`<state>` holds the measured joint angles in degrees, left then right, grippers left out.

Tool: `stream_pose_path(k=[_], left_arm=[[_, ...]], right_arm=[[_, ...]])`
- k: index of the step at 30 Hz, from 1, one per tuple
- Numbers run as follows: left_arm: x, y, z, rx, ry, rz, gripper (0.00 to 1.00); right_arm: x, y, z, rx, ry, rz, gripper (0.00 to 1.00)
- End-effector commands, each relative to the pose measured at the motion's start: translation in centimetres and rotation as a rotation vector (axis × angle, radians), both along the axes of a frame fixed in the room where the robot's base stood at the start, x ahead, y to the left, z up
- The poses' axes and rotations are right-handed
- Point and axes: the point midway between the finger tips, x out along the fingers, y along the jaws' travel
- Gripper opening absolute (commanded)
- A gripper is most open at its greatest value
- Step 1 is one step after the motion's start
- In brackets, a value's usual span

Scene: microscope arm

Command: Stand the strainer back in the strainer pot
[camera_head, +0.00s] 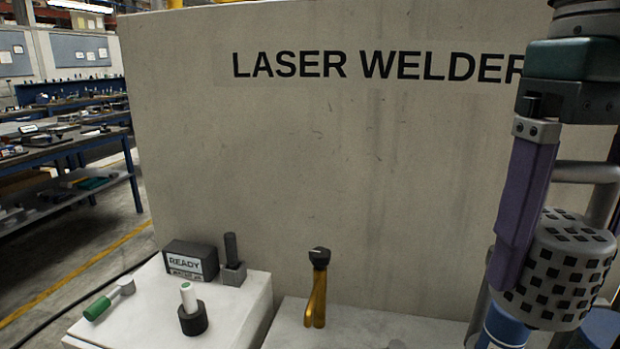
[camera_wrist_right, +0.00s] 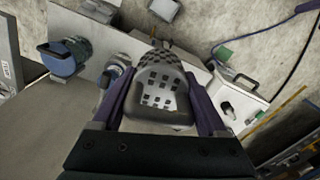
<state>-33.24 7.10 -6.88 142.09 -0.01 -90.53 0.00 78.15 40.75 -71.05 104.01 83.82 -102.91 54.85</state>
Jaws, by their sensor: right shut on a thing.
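The strainer (camera_head: 562,268) is a grey cylinder with rows of black square holes. My right gripper (camera_wrist_right: 162,76) has purple fingers and is shut on it, one finger on each side in the right wrist view, where the strainer (camera_wrist_right: 160,98) fills the middle. In the head view the strainer hangs at the right, in front of the concrete wall. Two blue vessels show low beside it, one at its lower left (camera_head: 503,328) and one at the lower right edge (camera_head: 601,328). I cannot tell which is the strainer pot. My left gripper is out of view.
A white block (camera_head: 240,318) at the lower left bears a READY box (camera_head: 190,262), a dark post (camera_head: 232,262), a white-topped pin in a black cup (camera_head: 191,317) and a green-handled tool (camera_head: 105,303). A gold-legged tool (camera_head: 316,290) stands between. The concrete wall (camera_head: 330,170) closes the back.

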Motion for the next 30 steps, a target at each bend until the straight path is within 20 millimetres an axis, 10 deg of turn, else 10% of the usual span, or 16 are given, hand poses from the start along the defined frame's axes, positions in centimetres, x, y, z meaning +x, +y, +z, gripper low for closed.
stream_pose_path(k=[1,6,30], left_arm=[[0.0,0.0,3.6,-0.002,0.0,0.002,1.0],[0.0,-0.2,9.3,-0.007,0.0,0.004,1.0],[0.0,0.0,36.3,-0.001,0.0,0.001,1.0]], right_arm=[[-0.2,-0.3,4.8,0.001,-0.007,-0.028,0.15],[-1.3,-1.0,13.3,-0.001,-0.003,-0.116,0.15],[-5.3,-0.9,38.4,-0.001,-0.002,-0.109,0.15]])
